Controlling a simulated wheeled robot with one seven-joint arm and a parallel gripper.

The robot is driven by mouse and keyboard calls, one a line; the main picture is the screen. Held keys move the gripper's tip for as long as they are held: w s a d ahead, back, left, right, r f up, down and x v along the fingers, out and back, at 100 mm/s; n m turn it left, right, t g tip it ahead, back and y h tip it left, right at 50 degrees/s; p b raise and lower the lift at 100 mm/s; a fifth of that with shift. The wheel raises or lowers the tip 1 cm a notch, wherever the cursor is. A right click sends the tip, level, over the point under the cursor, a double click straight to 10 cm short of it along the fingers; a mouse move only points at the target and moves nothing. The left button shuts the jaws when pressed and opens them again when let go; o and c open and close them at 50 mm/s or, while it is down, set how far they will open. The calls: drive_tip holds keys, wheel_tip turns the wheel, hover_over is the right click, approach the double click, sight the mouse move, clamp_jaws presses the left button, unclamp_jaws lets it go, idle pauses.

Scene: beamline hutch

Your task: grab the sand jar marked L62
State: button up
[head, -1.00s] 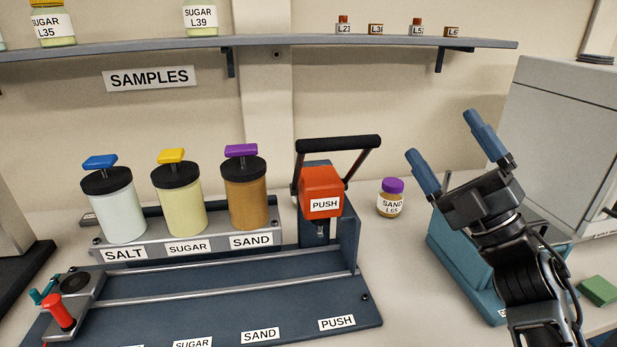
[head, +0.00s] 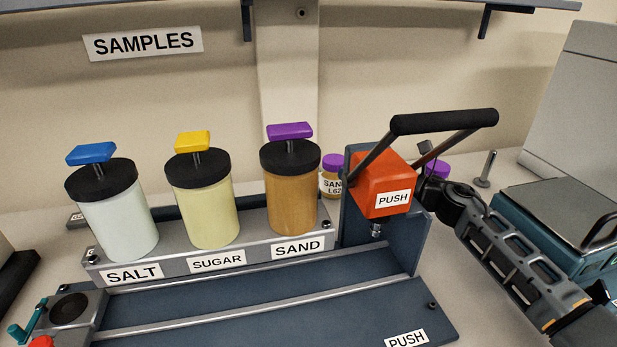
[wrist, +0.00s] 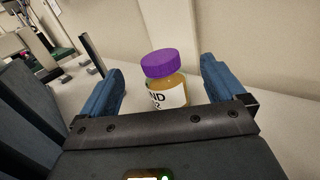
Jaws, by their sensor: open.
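The sand jar marked L62 (head: 331,183) has a purple lid and amber contents. In the head view it stands on the bench behind the dispenser rack, partly hidden by the sand dispenser and the press. My gripper's fingers are hidden behind the press there. In the wrist view my gripper (wrist: 163,68) is open, with blue fingers on either side of a purple-lidded jar (wrist: 166,80). Its label shows only "ND" and a "2", which fits L62. Gaps show between the jar and both fingers; its lower part is hidden by my gripper.
The orange press (head: 384,185) with its black lever stands close in front of my arm. Another purple lid (head: 437,168) shows behind my arm. Salt (head: 118,222), sugar (head: 203,212) and sand (head: 292,200) dispensers stand left. A teal-based device (head: 560,225) stands right.

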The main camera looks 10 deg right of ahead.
sight(332, 165)
drive_tip(key=f, duration=0.1)
drive_tip(key=f+n, duration=0.1)
drive_tip(key=shift+s+f, duration=0.2)
drive_tip(key=shift+f, duration=0.2)
drive_tip(key=shift+b+x, duration=0.35)
drive_tip(key=shift+x, duration=0.5)
drive_tip(key=x, duration=0.4)
drive_tip(key=b+x, duration=0.1)
drive_tip(key=shift+w+a+r, duration=0.25)
drive_tip(key=shift+w+r, duration=0.1)
drive_tip(key=shift+c, duration=0.5)
drive_tip(key=c, duration=1.2)
